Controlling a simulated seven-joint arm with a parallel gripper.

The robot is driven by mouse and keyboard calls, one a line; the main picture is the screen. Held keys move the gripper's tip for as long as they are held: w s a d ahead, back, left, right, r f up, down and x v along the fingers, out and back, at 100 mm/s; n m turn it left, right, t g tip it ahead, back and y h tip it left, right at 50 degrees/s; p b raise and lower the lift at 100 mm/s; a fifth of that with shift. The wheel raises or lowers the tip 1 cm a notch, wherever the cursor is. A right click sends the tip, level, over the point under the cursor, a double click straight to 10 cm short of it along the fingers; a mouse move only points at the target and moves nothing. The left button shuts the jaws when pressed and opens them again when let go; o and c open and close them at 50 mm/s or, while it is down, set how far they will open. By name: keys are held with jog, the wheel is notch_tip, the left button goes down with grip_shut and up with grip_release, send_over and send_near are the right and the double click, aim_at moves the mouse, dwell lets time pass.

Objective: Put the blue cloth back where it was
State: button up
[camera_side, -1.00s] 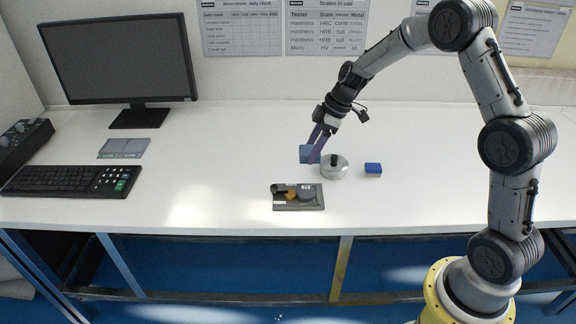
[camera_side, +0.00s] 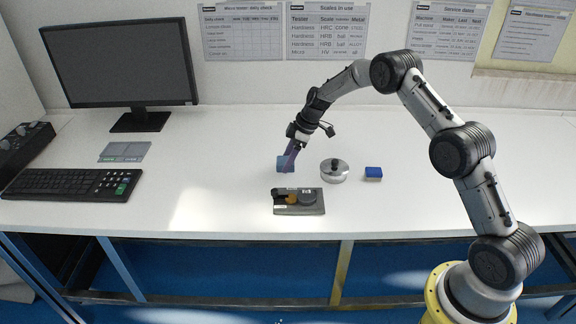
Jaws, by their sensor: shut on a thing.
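The blue cloth (camera_side: 284,163) is a small light-blue piece at the fingertips of my gripper (camera_side: 290,164). My gripper is shut on it, low over the white table, left of the round metal pot and behind the grey tray. I cannot tell whether the cloth touches the table.
A round silver lidded pot (camera_side: 334,171) with a dark knob stands just right of my gripper. A small blue block (camera_side: 373,174) lies right of it. A grey tray (camera_side: 314,209) with small parts is in front. A grey pad (camera_side: 123,151), keyboard (camera_side: 62,184) and monitor (camera_side: 130,62) are at left.

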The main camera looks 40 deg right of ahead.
jog(key=shift+f, duration=1.25)
jog(key=shift+f, duration=0.1)
jog(key=o, duration=1.2)
